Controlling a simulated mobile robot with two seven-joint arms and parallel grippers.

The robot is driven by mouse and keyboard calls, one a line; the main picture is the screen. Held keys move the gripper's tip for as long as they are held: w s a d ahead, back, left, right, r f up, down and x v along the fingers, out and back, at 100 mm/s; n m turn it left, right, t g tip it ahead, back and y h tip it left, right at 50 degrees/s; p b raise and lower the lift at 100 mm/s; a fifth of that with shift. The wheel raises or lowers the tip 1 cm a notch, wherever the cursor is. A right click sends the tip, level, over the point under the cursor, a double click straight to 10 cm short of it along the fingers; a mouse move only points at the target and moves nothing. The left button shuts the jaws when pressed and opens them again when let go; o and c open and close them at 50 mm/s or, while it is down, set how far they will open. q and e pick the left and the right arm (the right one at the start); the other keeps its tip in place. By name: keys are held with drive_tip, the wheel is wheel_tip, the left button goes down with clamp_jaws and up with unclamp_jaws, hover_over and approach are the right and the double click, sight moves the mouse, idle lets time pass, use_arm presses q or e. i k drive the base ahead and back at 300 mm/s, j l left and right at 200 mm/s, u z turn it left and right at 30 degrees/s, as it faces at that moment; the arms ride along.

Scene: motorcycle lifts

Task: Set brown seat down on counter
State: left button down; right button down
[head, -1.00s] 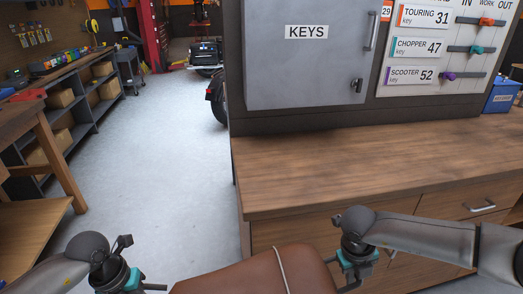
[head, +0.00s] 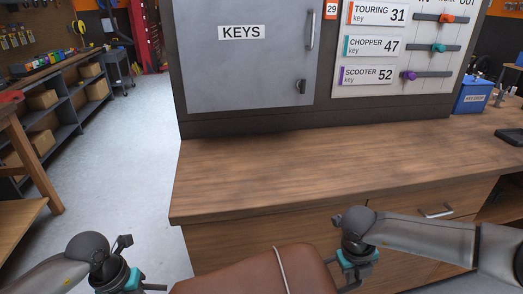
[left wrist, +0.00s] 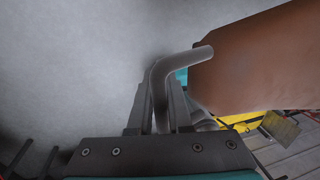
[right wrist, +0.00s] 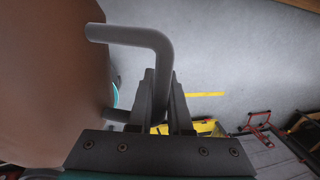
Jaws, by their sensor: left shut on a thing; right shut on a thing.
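The brown seat (head: 250,272) hangs at the bottom of the head view, in front of the wooden counter (head: 330,165) and below its top. A light strap crosses the seat. My right gripper (head: 352,284) is shut on a grey bent handle (right wrist: 155,45) at the seat's right side. My left gripper (head: 150,287) is shut on a matching handle (left wrist: 165,70) at the left side. The seat also shows in the left wrist view (left wrist: 255,65) and the right wrist view (right wrist: 50,80). Its lower part is cut off in the head view.
The counter top in front of the grey key cabinet (head: 245,60) is bare. A blue bin (head: 473,95) and a dark tray (head: 510,137) stand at its right end. A drawer handle (head: 436,213) sticks out from the front. Open floor lies left.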

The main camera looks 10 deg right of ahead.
sight(413, 148)
drive_tip(key=k+l, duration=0.1)
drive_tip(key=l, duration=2.9)
